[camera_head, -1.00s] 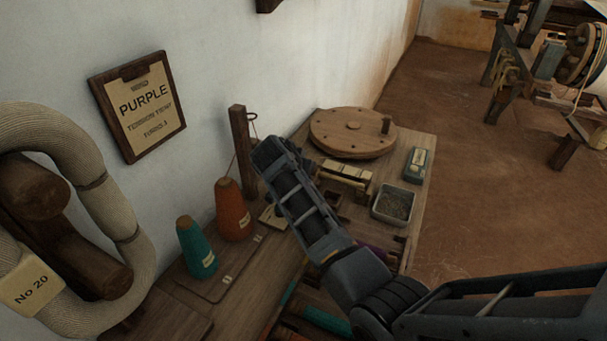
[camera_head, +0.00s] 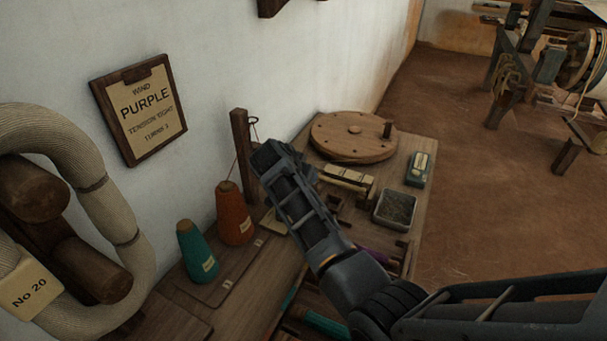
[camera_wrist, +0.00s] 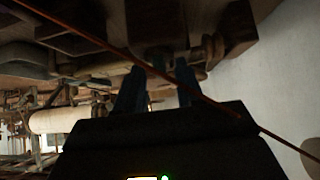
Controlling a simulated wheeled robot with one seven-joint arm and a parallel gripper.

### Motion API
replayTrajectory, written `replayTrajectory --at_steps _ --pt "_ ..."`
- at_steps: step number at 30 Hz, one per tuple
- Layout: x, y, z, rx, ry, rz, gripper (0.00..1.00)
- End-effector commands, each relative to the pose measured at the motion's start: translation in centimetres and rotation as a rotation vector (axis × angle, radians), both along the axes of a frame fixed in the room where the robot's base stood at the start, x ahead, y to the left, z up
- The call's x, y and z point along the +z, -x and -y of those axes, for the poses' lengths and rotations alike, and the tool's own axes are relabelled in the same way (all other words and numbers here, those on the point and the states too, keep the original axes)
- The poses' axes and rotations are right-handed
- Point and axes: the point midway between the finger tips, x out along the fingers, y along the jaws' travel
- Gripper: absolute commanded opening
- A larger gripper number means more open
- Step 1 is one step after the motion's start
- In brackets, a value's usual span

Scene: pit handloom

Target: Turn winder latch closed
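The winder, with a round wooden wheel (camera_head: 352,137) and a peg on it, stands at the far end of the bench in the head view. A small wooden block with a pale label (camera_head: 347,179) sits just in front of the wheel. I cannot make out the winder latch for certain; my arm covers part of this area. My gripper (camera_wrist: 158,82) shows in the wrist view with its two dark fingers apart, close to dark wooden parts. Nothing is clearly held between them. In the head view the fingertips are hidden behind my wrist, near the wooden post (camera_head: 243,155).
A thin orange-brown thread (camera_wrist: 100,50) crosses the wrist view in front of the fingers. Orange (camera_head: 234,215) and teal (camera_head: 196,252) yarn cones stand left of my arm. A grey tray (camera_head: 396,208) and a teal box (camera_head: 418,168) lie right.

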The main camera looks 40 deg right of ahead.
Motion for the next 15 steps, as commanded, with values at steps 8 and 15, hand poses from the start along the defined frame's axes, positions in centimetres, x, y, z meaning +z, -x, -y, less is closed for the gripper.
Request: replayTrajectory --at_steps 8,15 --pt "0.4 0.0 -0.3 0.001 0.001 0.002 0.37" --pt "2.9 0.8 -2.6 0.002 0.002 0.003 0.37"
